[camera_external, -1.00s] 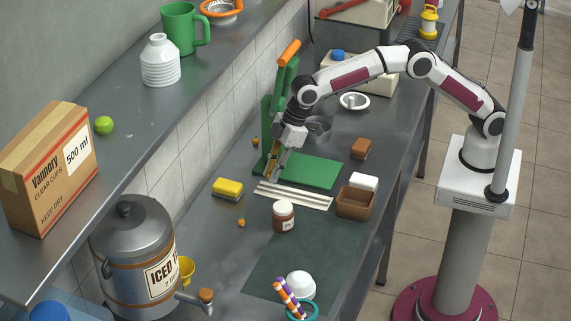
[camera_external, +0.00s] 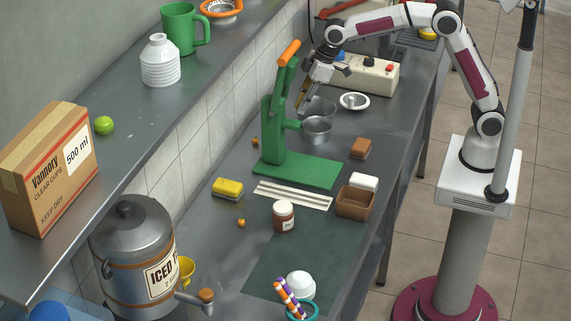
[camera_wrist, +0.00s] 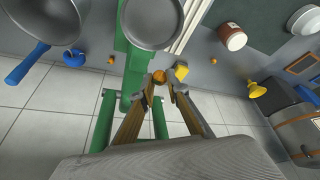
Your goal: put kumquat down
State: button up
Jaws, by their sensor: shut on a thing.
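A small orange kumquat (camera_wrist: 159,76) is between my fingertips in the wrist view. My gripper (camera_wrist: 160,82) is shut on it. In the external view my gripper (camera_external: 302,106) is raised beside the upper part of the green press (camera_external: 272,125), near its metal cup (camera_external: 316,129); the held kumquat is too small to make out there. Two other kumquats lie on the counter: one (camera_external: 255,141) left of the press by the tiled wall, and one (camera_external: 241,222) in front of the yellow sponge (camera_external: 228,188).
The dark mat (camera_external: 305,258) has clear room.

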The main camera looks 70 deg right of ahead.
jog(key=d+m, duration=0.3)
jog(key=d, duration=0.4)
jog(key=m+g+h, duration=0.2)
jog(key=m+h, duration=0.5)
jog(key=m, duration=1)
send_near(319, 115)
jog(key=shift+w+a+r, duration=0.15)
jog(key=shift+a, duration=0.1)
jog(key=shift+y, duration=0.3)
jog(key=shift+f, duration=3.15)
jog(key=shift+f, duration=1.9)
jog(key=shift+f, duration=0.1)
